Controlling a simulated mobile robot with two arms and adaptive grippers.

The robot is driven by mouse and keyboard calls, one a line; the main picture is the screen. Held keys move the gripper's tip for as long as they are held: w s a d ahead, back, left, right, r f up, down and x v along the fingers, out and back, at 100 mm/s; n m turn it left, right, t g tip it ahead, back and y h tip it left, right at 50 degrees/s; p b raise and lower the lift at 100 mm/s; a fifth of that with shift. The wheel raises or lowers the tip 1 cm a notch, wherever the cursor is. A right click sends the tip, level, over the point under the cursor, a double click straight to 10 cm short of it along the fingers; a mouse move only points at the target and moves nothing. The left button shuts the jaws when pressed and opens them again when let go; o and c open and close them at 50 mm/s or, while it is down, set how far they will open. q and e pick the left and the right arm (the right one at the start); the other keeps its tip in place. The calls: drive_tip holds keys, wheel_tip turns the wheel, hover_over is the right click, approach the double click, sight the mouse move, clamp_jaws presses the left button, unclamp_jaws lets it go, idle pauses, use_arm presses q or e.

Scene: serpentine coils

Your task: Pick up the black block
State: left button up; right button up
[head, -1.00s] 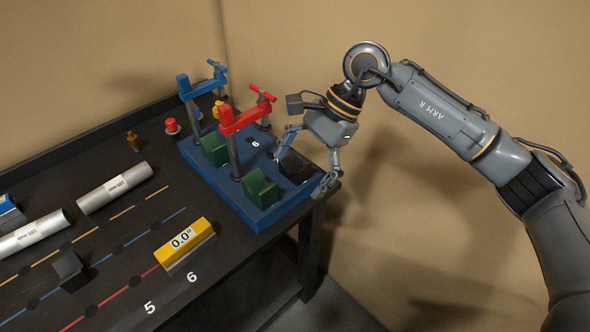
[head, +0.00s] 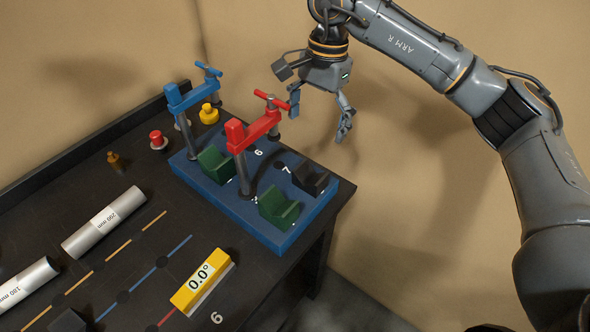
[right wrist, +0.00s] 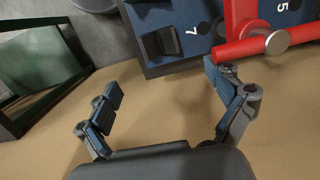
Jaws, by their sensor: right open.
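A small black block (head: 311,179) sits on the blue fixture plate (head: 276,241) by the number 7, at its right end. In the right wrist view this black block (right wrist: 163,41) lies ahead of the jaws, left of the 7. A second black block (head: 68,321) is on the dark table, cut by the bottom edge of the head view. My right gripper (head: 319,122) is open and empty, raised above and behind the plate, apart from the block. Its open fingers also show in the right wrist view (right wrist: 174,105). My left gripper is not in view.
A red clamp (head: 250,131) and a blue clamp (head: 190,96) rise beside green V-shaped blocks (head: 280,207) on the plate. A yellow angle gauge (head: 202,283) and silver tubes (head: 103,222) lie on the table. The wall side right of the table is open.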

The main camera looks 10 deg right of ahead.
drive_tip(key=p, duration=0.2)
hover_over(309, 180)
drive_tip(key=f, duration=0.7)
drive_tip(key=shift+w+d+f, duration=0.15)
drive_tip(key=shift+w+d, duration=0.1)
drive_tip(key=shift+d, duration=0.05)
drive_tip(key=shift+a+f, duration=0.15)
drive_tip(key=shift+f, duration=0.4)
drive_tip(key=shift+f+p, duration=0.35)
drive_tip(key=f+p, duration=0.1)
drive_tip(key=f, duration=0.2)
drive_tip(key=shift+s+f+p, duration=0.2)
drive_tip(key=shift+f+p, duration=0.1)
drive_tip(key=shift+p, duration=0.05)
drive_tip(key=shift+f, duration=0.45)
drive_tip(key=c, duration=1.5)
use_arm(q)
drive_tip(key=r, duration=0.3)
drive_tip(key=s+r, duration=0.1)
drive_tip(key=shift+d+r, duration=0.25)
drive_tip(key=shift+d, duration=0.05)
use_arm(e)
drive_tip(key=shift+r, duration=0.1)
drive_tip(key=shift+c, duration=1)
